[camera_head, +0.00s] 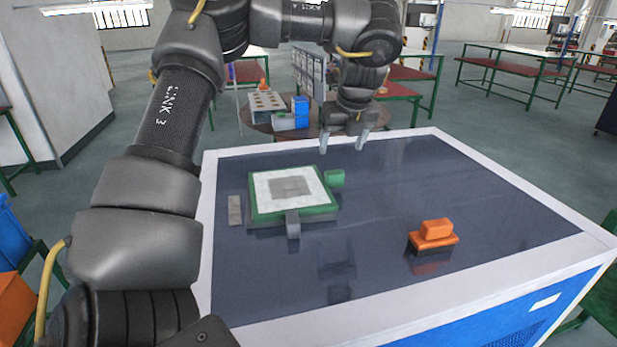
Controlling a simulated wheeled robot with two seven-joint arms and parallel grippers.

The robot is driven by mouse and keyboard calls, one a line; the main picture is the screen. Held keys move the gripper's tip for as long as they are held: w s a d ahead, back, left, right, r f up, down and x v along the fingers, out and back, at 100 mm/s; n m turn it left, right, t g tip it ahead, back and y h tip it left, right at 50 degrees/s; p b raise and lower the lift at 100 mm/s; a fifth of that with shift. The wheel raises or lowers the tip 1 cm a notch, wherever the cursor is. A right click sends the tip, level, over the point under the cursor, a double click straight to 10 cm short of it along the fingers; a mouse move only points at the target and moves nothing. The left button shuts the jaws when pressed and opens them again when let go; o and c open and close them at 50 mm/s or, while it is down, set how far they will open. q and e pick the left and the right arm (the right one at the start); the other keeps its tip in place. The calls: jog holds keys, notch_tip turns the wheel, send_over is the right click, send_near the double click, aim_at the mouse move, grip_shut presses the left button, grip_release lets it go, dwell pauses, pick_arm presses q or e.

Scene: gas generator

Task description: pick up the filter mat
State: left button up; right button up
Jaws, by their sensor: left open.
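What looks like the filter mat (263,187), a flat white square with a grey centre, lies inside a green frame (254,212) on the dark tabletop, left of the middle. A grey tab (292,224) sticks out at the frame's front edge, and a small green block (335,178) sits at its right side. My left gripper (343,142) is open and empty, fingers pointing down, above the table's far edge, behind and to the right of the frame. It is apart from the mat. My right gripper is not in view.
An orange block with a wider base (435,235) stands on the right part of the white-rimmed table (520,190). A thin grey strip (235,210) lies left of the frame. The table's front middle is clear. A round table (262,125) with boxes stands behind.

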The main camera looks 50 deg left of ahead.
pick_arm(q)
jog(key=p, duration=0.2)
send_over(335, 172)
jog(key=s+d, duration=0.2)
jog(key=f, duration=0.5)
jog(key=shift+w+f, duration=0.25)
jog(key=shift+f, duration=0.1)
jog(key=x, duration=0.4)
jog(key=shift+w+a+f+p, duration=0.25)
jog(key=shift+w+p, duration=0.1)
jog(key=shift+s+d+r, duration=0.1)
jog(key=shift+d, duration=0.05)
jog(key=shift+c, duration=1)
jog(key=c, duration=1.1)
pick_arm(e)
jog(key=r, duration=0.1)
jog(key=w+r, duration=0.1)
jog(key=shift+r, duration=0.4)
pick_arm(q)
jog(key=shift+o, duration=0.2)
